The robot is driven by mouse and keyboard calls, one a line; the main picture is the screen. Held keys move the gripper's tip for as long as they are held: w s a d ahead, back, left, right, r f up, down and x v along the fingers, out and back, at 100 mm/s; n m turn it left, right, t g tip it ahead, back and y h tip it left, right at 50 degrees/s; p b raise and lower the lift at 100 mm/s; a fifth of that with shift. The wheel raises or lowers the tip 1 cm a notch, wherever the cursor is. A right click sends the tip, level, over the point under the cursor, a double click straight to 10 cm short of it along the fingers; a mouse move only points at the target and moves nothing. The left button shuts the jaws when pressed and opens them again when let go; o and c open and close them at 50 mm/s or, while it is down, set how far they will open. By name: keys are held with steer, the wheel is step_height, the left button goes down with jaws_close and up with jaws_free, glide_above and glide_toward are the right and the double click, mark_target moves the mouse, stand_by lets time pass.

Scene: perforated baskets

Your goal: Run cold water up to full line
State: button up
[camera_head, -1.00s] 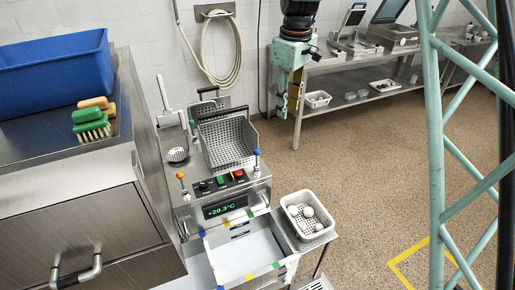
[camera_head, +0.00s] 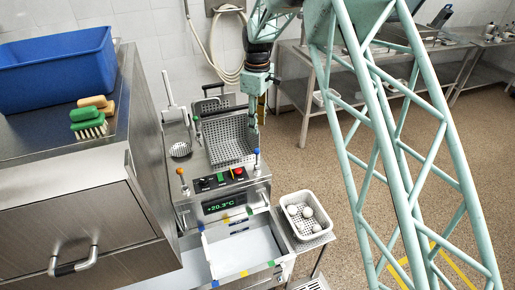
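The steel unit has a basin (camera_head: 235,256) at its front with coloured marks along its rim. Its inside looks pale and smooth; I cannot tell a water level. A blue-tipped lever (camera_head: 257,160) stands at the right of the control panel and an orange-tipped lever (camera_head: 181,180) at the left. The green display (camera_head: 220,205) reads +20.3°C. My gripper (camera_head: 256,122) points down near the right edge of the perforated basket (camera_head: 228,140), above and behind the blue-tipped lever. Its finger opening is unclear.
A white basket with several white balls (camera_head: 306,216) sits on a side shelf right of the basin. A red button (camera_head: 238,171) is on the panel. A blue bin (camera_head: 55,72) and brushes (camera_head: 90,119) top the left cabinet. My lattice arm crosses the right side.

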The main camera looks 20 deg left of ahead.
mark_target(257, 149)
steer(key=shift+a+f, duration=0.1)
steer(key=shift+f, duration=0.15)
stand_by(0.3)
steer(key=shift+f+p, duration=0.3)
steer(key=shift+f, duration=6.4)
jaws_close()
